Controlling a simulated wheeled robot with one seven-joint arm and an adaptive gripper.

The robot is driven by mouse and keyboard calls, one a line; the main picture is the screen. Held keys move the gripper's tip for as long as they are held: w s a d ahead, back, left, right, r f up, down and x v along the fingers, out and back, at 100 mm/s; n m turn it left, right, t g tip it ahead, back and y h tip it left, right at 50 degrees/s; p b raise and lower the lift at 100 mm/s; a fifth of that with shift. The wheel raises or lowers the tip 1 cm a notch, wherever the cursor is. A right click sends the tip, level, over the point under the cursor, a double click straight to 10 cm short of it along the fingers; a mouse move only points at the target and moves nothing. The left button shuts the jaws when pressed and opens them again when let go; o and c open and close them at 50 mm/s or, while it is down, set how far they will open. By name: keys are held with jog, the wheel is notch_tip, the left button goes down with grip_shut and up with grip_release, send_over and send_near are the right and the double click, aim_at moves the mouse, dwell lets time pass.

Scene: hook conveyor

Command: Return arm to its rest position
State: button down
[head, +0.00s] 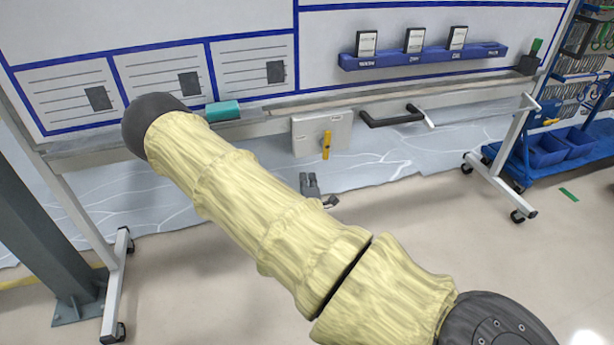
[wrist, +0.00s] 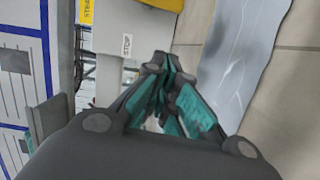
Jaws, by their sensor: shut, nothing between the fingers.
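My gripper (wrist: 160,62) shows in the wrist view with its teal-padded dark fingers drawn together at the tips. Nothing is held between them. Past the fingertips are a pale panel and a grey sheet, with clear space around the fingers. In the head view my arm, in a pale yellow sleeve, stretches from the lower right to a dark rounded joint at the upper left, in front of the board stand.
A wheeled whiteboard (head: 215,25) stands behind my arm, with a blue rack (head: 420,57) and a teal eraser-like block (head: 223,110) on it. A blue cart (head: 575,150) stands at the right. A grey post (head: 35,215) stands at the left.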

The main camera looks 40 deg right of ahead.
dwell(0.5)
jog(key=s+a+f+m+g+y, duration=0.2)
jog(key=s+a+f+m+g, duration=0.15)
jog(key=s+f, duration=0.6)
jog(key=s+a+f+m+g+y, duration=0.35)
jog(key=s+a+f, duration=0.25)
jog(key=s+a, duration=0.4)
jog(key=s+a+f+m+g+y, duration=0.25)
jog(key=s+a+f+g, duration=0.35)
jog(key=s+a, duration=0.4)
jog(key=s+a+g+y, duration=0.1)
jog(key=s+a+y, duration=0.2)
jog(key=s+a, duration=0.45)
notch_tip(320, 180, up, 20)
jog(key=p, duration=1.9)
jog(key=shift+w+f+p, duration=0.25)
jog(key=shift+w+p, duration=0.05)
jog(key=shift+m, duration=0.35)
